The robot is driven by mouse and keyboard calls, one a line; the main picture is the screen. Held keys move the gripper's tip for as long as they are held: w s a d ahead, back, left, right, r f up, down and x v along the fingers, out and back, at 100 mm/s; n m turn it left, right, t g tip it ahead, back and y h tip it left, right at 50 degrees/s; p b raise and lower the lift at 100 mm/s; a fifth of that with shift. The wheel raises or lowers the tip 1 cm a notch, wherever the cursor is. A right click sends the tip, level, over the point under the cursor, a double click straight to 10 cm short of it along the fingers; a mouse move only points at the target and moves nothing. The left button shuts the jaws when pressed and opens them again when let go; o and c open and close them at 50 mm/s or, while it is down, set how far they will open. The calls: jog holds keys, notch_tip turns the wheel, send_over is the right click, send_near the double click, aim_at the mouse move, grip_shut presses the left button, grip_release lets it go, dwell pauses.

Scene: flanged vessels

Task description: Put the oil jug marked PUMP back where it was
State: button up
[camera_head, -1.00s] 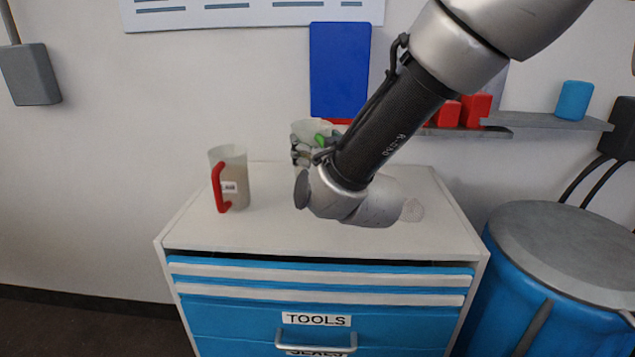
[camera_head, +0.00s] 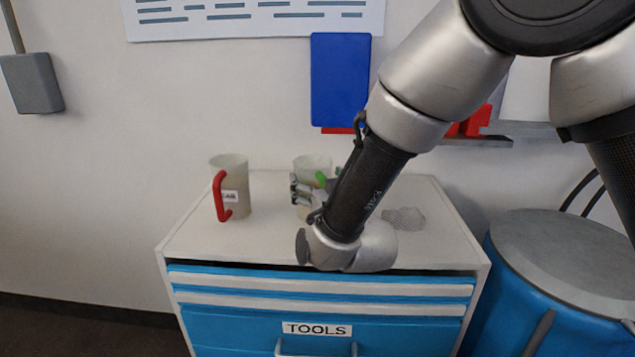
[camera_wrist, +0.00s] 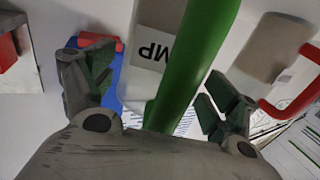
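The PUMP jug (camera_head: 313,166) is pale with a green handle (camera_wrist: 190,75). In the wrist view its white label (camera_wrist: 150,50) shows upside down, with only "MP" readable. It stands upright at the cabinet top, its base partly hidden by my gripper. My gripper (camera_head: 308,195) is at its near side. In the wrist view my gripper (camera_wrist: 158,88) has its fingers spread on either side of the green handle, with visible gaps. A second pale jug with a red handle (camera_head: 235,185) stands to the left; its label is too small to read.
The white cabinet top (camera_head: 270,235) has free room between the jugs and in front. A grey hexagonal mesh patch (camera_head: 405,218) lies at its right. A blue drum (camera_head: 545,265) stands right of the cabinet. A blue panel (camera_head: 340,80) hangs on the wall behind.

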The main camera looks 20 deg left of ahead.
dwell(0.3)
jog(key=shift+r, duration=0.15)
jog(key=v, duration=1.2)
jog(key=w+d+r+m+g+h, duration=0.3)
jog(key=w+d, duration=0.7)
jog(key=d, duration=0.3)
jog(key=s+d+r+g+h, duration=0.1)
jog(key=d+r+g+h, duration=0.1)
jog(key=d, duration=1)
jog(key=s+d+r+m+g+h, duration=0.1)
jog(key=s+d+m+g+h, duration=0.3)
jog(key=s+d, duration=1.6)
jog(key=d+g+h, duration=0.1)
jog(key=d, duration=0.3)
jog(key=shift+s+d+r+h, duration=0.15)
jog(key=shift+s+r+h, duration=0.05)
jog(key=shift+r+h, duration=0.1)
